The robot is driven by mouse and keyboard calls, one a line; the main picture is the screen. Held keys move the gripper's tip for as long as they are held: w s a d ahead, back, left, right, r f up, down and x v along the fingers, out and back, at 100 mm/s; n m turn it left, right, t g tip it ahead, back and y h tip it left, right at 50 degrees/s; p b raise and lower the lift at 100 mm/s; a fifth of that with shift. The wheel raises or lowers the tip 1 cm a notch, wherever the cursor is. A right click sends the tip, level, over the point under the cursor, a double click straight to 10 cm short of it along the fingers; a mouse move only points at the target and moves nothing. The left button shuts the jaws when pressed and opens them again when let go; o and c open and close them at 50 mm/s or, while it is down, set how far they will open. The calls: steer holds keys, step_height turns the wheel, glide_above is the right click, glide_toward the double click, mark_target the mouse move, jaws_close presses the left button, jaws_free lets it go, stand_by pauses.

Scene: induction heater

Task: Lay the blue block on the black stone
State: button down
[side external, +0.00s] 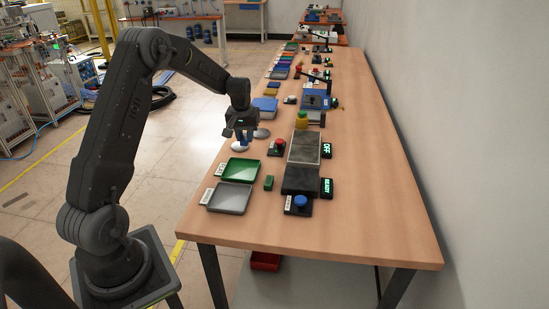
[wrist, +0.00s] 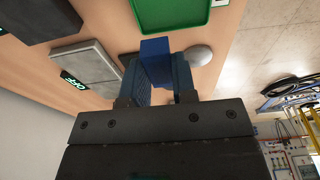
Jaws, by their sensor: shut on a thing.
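My gripper (side external: 244,136) hangs over the left edge side of the bench. In the wrist view my gripper (wrist: 161,78) is shut on the blue block (wrist: 155,50), which sticks out beyond the blue-lined fingers. In the side view the block is mostly hidden and too small to make out clearly. The black stone (side external: 300,180) is a flat dark slab on the bench, right of and nearer the camera than my gripper, beside a READY sign. Its top looks bare. It also shows at the upper left of the wrist view (wrist: 35,18).
A grey slab (side external: 304,147) with an OFF sign (side external: 326,151) lies behind the black stone. A green tray (side external: 240,168), a grey tray (side external: 230,197), a small green block (side external: 269,183), a red button (side external: 280,144) and a blue button (side external: 300,202) stand nearby. The bench's right side is clear.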

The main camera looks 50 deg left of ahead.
steer(key=w+d+r, duration=0.2)
steer(key=w+d, duration=0.1)
steer(key=d, duration=0.5)
glide_above(301, 177)
steer(key=f, duration=0.6)
steer(key=shift+s, duration=0.35)
steer(key=shift+w+d+f, duration=0.2)
steer(key=shift+d+f, duration=0.05)
steer(key=shift+f, duration=2)
steer(key=shift+f, duration=0.15)
steer(key=c, duration=0.9)
jaws_free()
